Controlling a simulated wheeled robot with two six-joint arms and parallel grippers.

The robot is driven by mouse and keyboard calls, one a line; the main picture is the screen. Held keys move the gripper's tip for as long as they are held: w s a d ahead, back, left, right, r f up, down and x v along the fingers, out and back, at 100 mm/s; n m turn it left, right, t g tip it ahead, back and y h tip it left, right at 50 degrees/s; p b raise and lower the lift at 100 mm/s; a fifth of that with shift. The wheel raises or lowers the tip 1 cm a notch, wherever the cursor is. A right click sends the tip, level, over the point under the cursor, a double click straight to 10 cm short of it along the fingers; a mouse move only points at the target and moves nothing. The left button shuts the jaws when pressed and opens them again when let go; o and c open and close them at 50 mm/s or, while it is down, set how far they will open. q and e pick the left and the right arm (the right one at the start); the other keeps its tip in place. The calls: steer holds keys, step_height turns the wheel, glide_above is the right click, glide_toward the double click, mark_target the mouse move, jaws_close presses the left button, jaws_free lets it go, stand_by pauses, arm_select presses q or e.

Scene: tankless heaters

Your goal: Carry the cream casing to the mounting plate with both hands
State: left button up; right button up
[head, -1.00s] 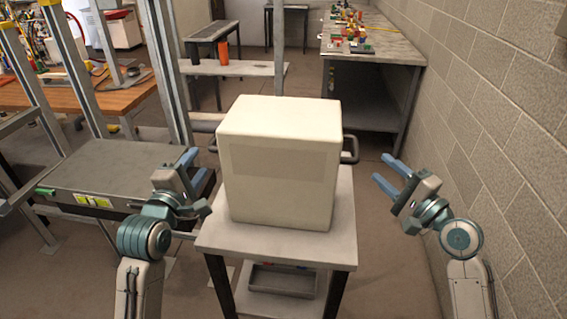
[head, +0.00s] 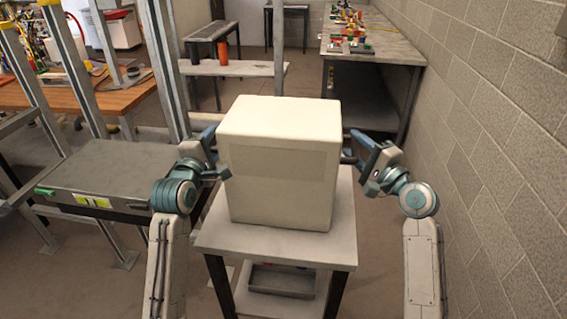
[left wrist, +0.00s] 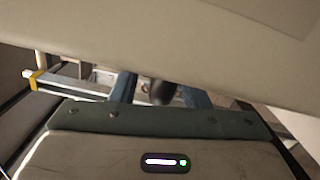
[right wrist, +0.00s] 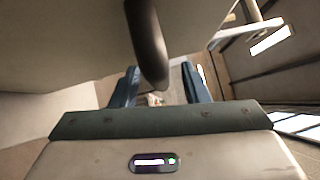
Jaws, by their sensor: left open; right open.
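The cream casing (head: 278,180) is a large box standing upright on a small grey cart (head: 225,236). My left gripper (head: 210,143) is open at the casing's left side, and my right gripper (head: 358,148) is open at its right side. In the left wrist view, part of a dark handle (left wrist: 162,92) shows between the spread fingers, below the casing wall. In the right wrist view, a dark curved handle (right wrist: 147,45) on the casing reaches down between the open fingers. Neither gripper is closed on a handle. I cannot make out the mounting plate for certain.
A grey-topped bench (head: 100,172) with metal posts stands close on the left. A block wall (head: 500,130) runs along the right. A workbench (head: 375,48) with coloured parts is behind. A tray (head: 282,280) lies on the cart's lower shelf.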

arm_select(q)
steer(key=shift+w, duration=0.35)
arm_select(e)
steer(key=shift+w+a, duration=0.2)
steer(key=shift+w, duration=0.05)
arm_select(q)
steer(key=shift+d, duration=0.1)
steer(key=shift+c, duration=0.2)
arm_select(e)
steer(key=shift+c, duration=0.2)
arm_select(q)
jaws_close()
arm_select(e)
jaws_close()
arm_select(q)
steer(key=shift+r, duration=0.2)
